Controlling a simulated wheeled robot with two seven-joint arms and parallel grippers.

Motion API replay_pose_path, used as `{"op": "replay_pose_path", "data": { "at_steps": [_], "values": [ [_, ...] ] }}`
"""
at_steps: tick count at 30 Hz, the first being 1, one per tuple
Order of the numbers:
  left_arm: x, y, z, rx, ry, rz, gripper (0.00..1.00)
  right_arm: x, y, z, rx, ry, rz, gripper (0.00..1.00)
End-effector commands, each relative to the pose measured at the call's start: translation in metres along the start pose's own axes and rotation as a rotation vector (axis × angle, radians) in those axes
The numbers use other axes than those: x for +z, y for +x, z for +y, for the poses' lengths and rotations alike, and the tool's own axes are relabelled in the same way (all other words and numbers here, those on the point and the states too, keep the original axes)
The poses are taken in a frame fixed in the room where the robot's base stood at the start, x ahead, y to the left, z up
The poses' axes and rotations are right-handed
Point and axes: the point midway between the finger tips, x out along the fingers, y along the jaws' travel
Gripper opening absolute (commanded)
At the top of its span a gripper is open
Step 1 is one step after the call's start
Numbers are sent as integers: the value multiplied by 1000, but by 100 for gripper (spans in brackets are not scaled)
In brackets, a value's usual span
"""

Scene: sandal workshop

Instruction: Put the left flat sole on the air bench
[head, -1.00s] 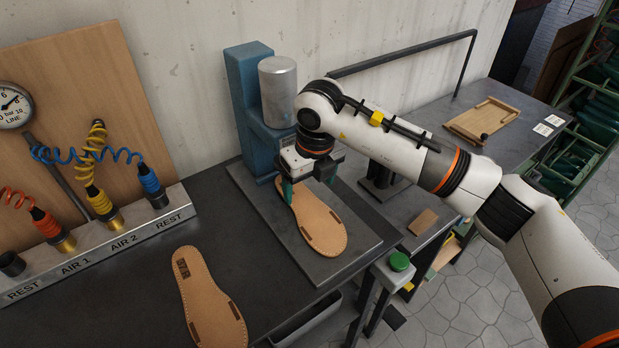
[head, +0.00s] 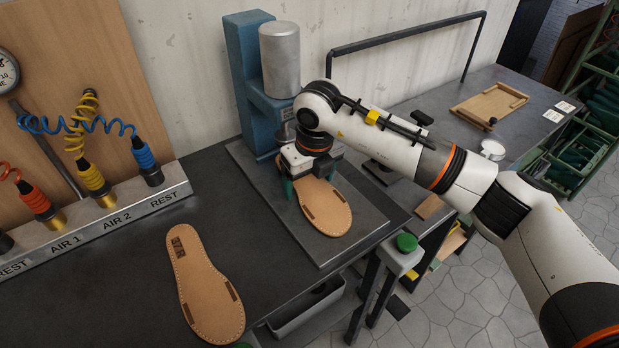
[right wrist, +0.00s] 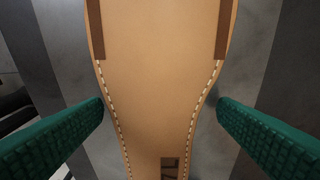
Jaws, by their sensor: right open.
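One tan flat sole (head: 328,206) with a stitched edge lies on the grey metal plate (head: 347,239) of the blue press (head: 242,62). A second tan sole (head: 205,285) lies on the dark bench top (head: 115,297) in front of the air line rack. My right gripper (head: 310,186) is open over the narrow part of the sole on the plate. In the right wrist view its green fingers stand on either side of that sole (right wrist: 158,70), apart from its edges. My left gripper is not in view.
The rack (head: 110,222) with coloured air hoses stands at the left. The press column and silver cylinder (head: 282,60) rise close behind my right gripper. A green button (head: 405,242) sits at the plate's right. A wooden tray (head: 490,108) lies on the farther table.

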Motion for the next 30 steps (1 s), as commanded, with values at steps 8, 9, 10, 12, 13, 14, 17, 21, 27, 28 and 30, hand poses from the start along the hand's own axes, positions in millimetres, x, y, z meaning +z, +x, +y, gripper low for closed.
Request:
{"op": "replay_pose_path", "data": {
  "at_steps": [8,9,10,12,13,14,17,21,27,28,30],
  "values": [
    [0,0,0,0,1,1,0,0,0,0,0,0,0,44],
    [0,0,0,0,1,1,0,0,0,0,0,0,1,41],
    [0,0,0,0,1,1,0,0,-1,0,0,-1,1,41],
    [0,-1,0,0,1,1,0,0,-2,0,0,-1,1,41],
    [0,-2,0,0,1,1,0,1,-3,0,0,-1,1,41],
    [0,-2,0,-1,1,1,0,1,-4,0,0,-1,1,41],
    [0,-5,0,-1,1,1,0,4,-8,0,0,-1,1,41],
    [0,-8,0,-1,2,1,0,7,-12,0,0,0,1,41],
    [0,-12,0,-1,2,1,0,11,-19,0,0,-1,2,41],
    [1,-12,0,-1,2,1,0,12,-20,0,0,-1,2,41],
    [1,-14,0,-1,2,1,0,13,-22,0,0,-1,2,41]
  ]
}}
